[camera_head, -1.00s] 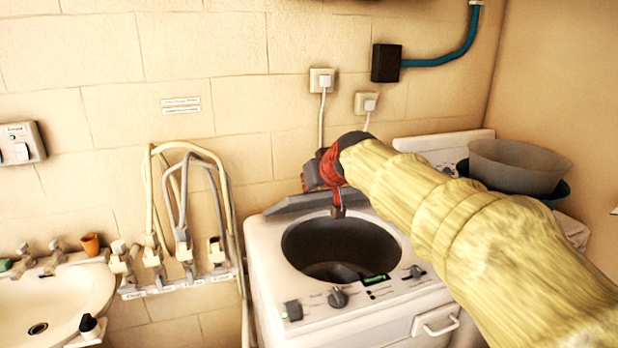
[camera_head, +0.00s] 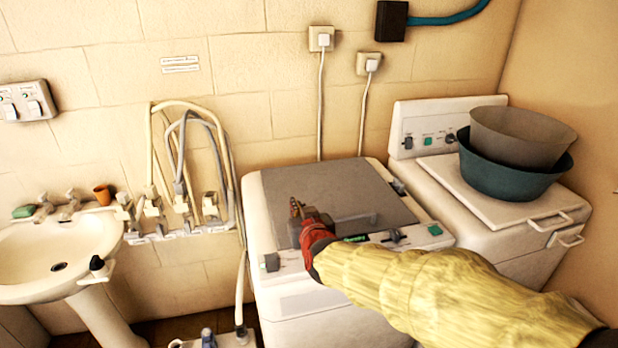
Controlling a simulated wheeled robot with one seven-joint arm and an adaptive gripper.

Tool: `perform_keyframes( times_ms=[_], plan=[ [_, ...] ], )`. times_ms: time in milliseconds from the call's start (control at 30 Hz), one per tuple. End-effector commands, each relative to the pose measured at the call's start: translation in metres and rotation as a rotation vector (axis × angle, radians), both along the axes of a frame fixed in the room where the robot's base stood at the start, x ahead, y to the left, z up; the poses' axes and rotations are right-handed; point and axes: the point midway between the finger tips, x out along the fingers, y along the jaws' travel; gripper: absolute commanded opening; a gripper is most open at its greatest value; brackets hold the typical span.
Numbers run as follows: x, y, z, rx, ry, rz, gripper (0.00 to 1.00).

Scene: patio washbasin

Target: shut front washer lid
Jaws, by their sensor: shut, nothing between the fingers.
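The front washer (camera_head: 300,300) is the white machine in the middle of the head view. Its grey lid (camera_head: 335,188) lies flat over the tub opening, and the opening no longer shows. My gripper (camera_head: 296,208) is shut and empty, at the lid's front left part. It appears just over the lid; whether it touches is hard to tell. My yellow-sleeved arm comes in from the lower right and hides part of the washer's front panel. Some knobs (camera_head: 397,236) of the panel show beside the lid's front edge.
A second white machine (camera_head: 480,212) stands at the right, with grey and teal basins (camera_head: 512,178) stacked on it. Hoses and taps (camera_head: 185,205) hang on the wall at the left, beside a washbasin (camera_head: 95,248). The wall is close behind the washer.

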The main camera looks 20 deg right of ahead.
Motion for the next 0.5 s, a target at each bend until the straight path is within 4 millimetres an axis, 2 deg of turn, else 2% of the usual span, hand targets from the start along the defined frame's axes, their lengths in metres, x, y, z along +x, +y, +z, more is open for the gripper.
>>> perform_keyframes(
  times_ms=[200, 500],
  plan=[
    [-0.009, 0.006, -0.033, -0.005, 0.003, 0.000, 0.00],
    [-0.015, 0.006, -0.058, -0.003, 0.002, -0.001, 0.00]
  ],
)
